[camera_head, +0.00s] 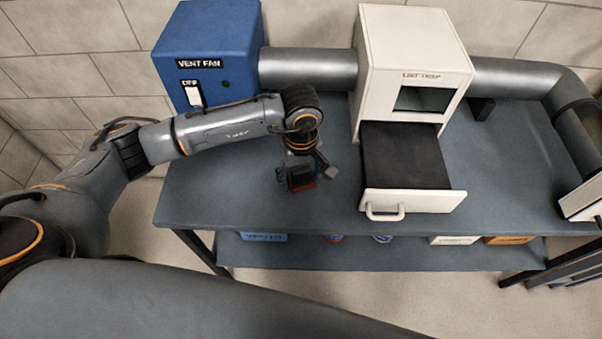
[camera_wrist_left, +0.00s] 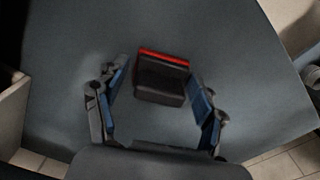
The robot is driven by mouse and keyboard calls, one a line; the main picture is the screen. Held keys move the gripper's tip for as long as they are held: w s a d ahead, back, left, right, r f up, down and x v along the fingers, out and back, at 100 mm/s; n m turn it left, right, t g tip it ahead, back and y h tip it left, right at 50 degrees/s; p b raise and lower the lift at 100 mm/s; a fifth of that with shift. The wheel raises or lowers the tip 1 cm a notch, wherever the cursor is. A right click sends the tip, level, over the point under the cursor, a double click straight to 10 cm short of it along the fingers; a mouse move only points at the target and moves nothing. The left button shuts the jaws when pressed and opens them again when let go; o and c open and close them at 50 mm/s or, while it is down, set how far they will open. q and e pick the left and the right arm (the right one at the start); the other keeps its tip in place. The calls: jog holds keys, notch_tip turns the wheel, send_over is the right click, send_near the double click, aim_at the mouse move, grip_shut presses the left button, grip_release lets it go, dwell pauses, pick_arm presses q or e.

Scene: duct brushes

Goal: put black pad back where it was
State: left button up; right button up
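A small black block with a red strip along one edge (camera_wrist_left: 160,82) is on the grey table; it may be the black pad. In the head view only its red part (camera_head: 303,187) shows clearly, under my left gripper (camera_head: 302,174). In the left wrist view my left gripper (camera_wrist_left: 158,92) is open, its blue-lined fingers on either side of the block with small gaps. I cannot tell how far above the table the fingertips are. The white lint trap (camera_head: 416,50) has its drawer (camera_head: 416,201) pulled out, with a flat black surface (camera_head: 400,152) inside. My right gripper is not in view.
A blue vent fan box (camera_head: 208,40) with a switch stands behind my left arm. Grey ducts (camera_head: 308,69) run along the back. A lower shelf (camera_head: 330,256) holds several small things.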

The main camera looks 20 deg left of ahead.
aim_at(301, 170)
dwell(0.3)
pick_arm(q)
jog(key=shift+r+p, duration=0.25)
jog(key=shift+p, duration=0.1)
notch_tip(301, 170, up, 12)
jog(key=shift+f+b, duration=0.1)
jog(key=shift+b, duration=0.8)
dwell(0.5)
